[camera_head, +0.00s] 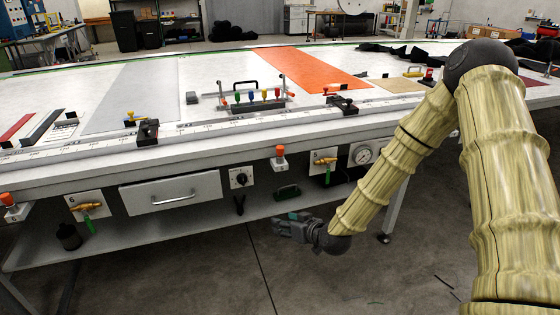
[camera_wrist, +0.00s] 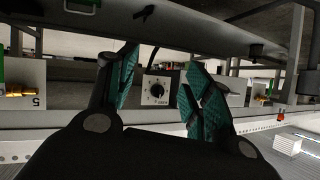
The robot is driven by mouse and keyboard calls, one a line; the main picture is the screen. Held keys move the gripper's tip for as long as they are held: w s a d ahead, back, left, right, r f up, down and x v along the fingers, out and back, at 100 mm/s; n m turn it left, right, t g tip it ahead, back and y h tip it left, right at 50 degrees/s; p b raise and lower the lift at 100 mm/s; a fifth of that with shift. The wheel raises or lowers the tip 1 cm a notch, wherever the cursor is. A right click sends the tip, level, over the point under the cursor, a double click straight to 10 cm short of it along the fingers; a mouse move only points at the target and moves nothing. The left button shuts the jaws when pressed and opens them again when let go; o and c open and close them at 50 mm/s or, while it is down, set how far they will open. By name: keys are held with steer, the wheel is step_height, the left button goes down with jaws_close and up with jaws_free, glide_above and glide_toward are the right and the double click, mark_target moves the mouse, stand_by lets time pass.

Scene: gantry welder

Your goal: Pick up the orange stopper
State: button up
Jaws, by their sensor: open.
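An orange-capped stopper (camera_head: 280,152) with a pale lower body sits at the front edge of the bench, right of centre in the head view. A second orange-capped piece (camera_head: 8,199) is at the far left of the same edge. My gripper (camera_head: 280,227) is low in front of the bench, below the edge and well under the nearer stopper, touching neither. In the wrist view its teal-padded fingers (camera_wrist: 162,75) are apart with nothing between them. A small orange spot (camera_wrist: 280,117) shows at the right there; I cannot tell which piece it is.
The bench front carries a drawer (camera_head: 172,192), a black knob (camera_head: 241,178), brass valves (camera_head: 325,160) and a gauge (camera_head: 363,154). A lower shelf (camera_head: 150,225) runs beneath. A ruler rail (camera_head: 230,124) with black stops lies along the top.

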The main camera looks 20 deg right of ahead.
mark_target(283, 150)
steer(key=w+d+r+t+b, duration=0.1)
steer(key=w+d+r+t, duration=0.15)
steer(key=w+r, duration=0.2)
steer(key=w+d+r+n+t+b, duration=0.1)
steer(key=w+d+r, duration=0.2)
steer(key=r, duration=0.3)
steer(key=w+d+r+t+b, duration=0.1)
steer(key=w+d+r+t, duration=0.15)
steer(key=r, duration=0.35)
steer(key=shift+g+y, duration=0.3)
steer(key=shift+f+x, duration=0.15)
steer(key=shift+x, duration=1.75)
steer(key=shift+f+x, duration=0.15)
steer(key=shift+x, duration=1.75)
steer(key=shift+f+x, duration=0.2)
steer(key=shift+x, duration=1.7)
steer(key=shift+a, duration=0.15)
steer(key=c, duration=1)
